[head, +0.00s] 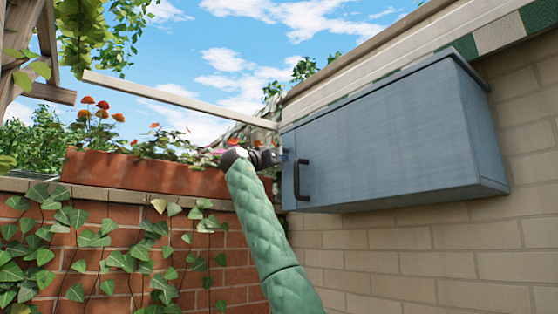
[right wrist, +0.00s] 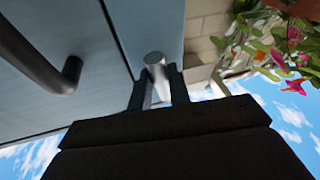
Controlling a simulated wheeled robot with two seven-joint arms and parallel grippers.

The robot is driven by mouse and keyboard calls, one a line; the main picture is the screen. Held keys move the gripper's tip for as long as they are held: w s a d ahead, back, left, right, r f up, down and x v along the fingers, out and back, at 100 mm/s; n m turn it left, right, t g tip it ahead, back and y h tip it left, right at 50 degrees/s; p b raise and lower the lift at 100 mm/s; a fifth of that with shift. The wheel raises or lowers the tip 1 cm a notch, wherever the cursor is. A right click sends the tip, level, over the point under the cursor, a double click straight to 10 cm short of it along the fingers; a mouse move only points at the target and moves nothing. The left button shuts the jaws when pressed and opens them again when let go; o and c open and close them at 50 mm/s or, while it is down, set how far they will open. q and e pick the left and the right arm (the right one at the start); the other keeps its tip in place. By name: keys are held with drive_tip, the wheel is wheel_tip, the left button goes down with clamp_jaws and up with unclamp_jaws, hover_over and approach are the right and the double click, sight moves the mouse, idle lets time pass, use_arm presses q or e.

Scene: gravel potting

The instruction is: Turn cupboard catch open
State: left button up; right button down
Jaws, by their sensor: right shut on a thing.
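The blue-grey cupboard (head: 385,140) hangs on the brick wall, its door closed. A dark bar handle (head: 302,180) stands at the door's left side; it also shows in the right wrist view (right wrist: 50,70). The catch (right wrist: 155,62), a light metal piece, sits by the door's edge beside the handle. My right gripper (head: 281,157) is at the cupboard's left edge, left of and a little above the handle. In the right wrist view its two fingers (right wrist: 158,90) are shut on the catch, one on each side. My left gripper is not in view.
A terracotta planter (head: 140,174) with orange flowers stands on the ivy-covered brick wall (head: 120,250), close to my right arm's left side. A striped awning edge (head: 500,35) runs above the cupboard. Open air lies below the cupboard.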

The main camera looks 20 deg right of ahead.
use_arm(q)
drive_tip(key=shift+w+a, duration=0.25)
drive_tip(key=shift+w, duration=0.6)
use_arm(e)
drive_tip(key=shift+w+a+f+m+h, duration=0.15)
drive_tip(key=shift+w+m+h, duration=0.2)
drive_tip(key=shift+m, duration=0.65)
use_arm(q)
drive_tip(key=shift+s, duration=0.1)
use_arm(e)
drive_tip(key=c, duration=1.5)
unclamp_jaws()
drive_tip(key=shift+o, duration=1)
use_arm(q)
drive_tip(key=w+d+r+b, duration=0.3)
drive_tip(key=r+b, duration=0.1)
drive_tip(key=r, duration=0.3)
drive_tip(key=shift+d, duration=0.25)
use_arm(e)
drive_tip(key=v, duration=0.8)
